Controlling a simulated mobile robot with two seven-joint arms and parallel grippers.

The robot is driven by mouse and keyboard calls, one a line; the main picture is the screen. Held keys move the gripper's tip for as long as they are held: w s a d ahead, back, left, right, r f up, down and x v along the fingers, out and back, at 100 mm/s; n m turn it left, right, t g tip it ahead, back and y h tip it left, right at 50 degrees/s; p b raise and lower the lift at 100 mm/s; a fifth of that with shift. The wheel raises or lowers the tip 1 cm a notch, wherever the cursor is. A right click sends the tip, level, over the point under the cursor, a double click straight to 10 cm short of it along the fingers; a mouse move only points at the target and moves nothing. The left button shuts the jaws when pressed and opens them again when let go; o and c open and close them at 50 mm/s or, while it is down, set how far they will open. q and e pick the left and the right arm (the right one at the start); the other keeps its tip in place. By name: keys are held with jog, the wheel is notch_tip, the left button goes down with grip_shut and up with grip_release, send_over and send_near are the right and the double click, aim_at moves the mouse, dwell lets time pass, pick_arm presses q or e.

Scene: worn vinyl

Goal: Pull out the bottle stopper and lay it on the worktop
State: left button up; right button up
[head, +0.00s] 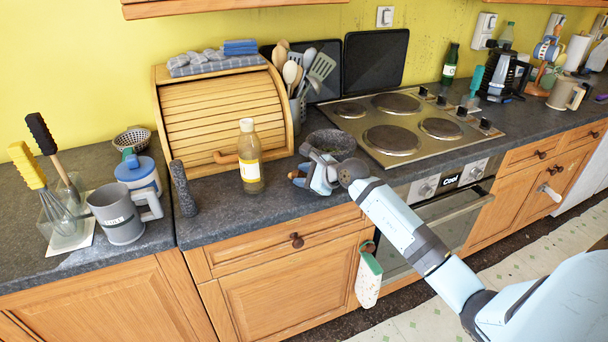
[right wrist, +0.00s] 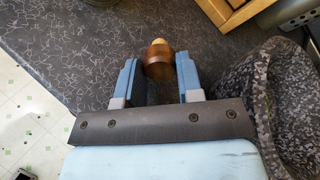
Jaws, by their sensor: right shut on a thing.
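The bottle (head: 251,178), with yellowish contents and a white label, stands upright on the dark speckled worktop (head: 222,222) in front of the roll-front bread bin. Its neck top looks pale. My right gripper (head: 312,178) is to the right of the bottle and apart from it, low over the worktop near the front edge. In the right wrist view, my right gripper (right wrist: 158,82) is shut on the stopper (right wrist: 157,62), a brown rounded piece with a pale tip pointing away from me. Whether the stopper touches the worktop I cannot tell. My left gripper is not in view.
A grey stone mortar (right wrist: 275,90) stands right beside my right gripper. The bread bin (head: 215,118) is behind and the hob (head: 415,122) to the right. A dark pestle (head: 183,188) stands left of the bottle. Worktop between bottle and gripper is clear.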

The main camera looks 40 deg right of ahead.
dwell(0.3)
jog(key=o, duration=1)
jog(key=v, duration=1.4)
